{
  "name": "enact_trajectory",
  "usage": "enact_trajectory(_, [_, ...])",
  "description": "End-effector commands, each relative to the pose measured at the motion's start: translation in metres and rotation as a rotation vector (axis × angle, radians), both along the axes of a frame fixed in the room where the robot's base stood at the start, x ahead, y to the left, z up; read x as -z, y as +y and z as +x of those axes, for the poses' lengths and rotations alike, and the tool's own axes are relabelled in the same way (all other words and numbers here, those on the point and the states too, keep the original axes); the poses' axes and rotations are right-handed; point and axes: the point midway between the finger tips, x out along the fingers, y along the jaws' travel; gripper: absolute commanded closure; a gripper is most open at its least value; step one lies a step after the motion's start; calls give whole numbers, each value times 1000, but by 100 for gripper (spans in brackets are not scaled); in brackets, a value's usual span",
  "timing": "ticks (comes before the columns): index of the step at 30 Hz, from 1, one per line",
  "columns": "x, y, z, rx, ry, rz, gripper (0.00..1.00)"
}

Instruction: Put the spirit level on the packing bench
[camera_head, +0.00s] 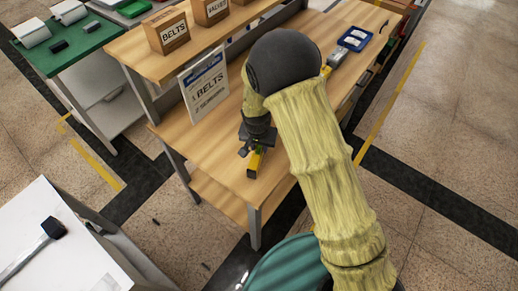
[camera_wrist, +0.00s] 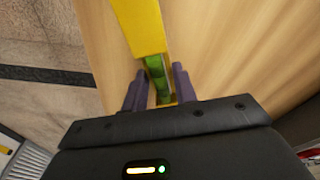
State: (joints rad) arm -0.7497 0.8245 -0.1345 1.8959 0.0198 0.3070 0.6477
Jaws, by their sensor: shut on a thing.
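The spirit level (camera_head: 255,163) is a yellow bar with a green section that shows in the wrist view (camera_wrist: 138,25). My gripper (camera_head: 256,142) is shut on it, with one dark finger on each side of the green part in the wrist view (camera_wrist: 160,78). The level is over the near left part of a wooden bench (camera_head: 205,140), close to its front edge. I cannot tell whether it touches the top. My gripper and arm hide part of the level and bench.
A shelf above the bench holds boxes marked BELTS (camera_head: 168,32) and VALVES (camera_head: 211,9). A blue tray (camera_head: 355,39) is farther along. A green-topped table (camera_head: 82,42) and a white table (camera_head: 35,225) with a hammer (camera_head: 38,245) stand left.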

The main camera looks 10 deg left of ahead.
Motion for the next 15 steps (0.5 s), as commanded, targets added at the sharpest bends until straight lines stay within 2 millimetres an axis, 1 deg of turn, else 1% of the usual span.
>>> enact_trajectory(3, [17,0,0,0,2,-2,100])
enact_trajectory(5, [23,0,0,0,2,-2,100])
enact_trajectory(15, [27,1,-1,-2,0,1,100])
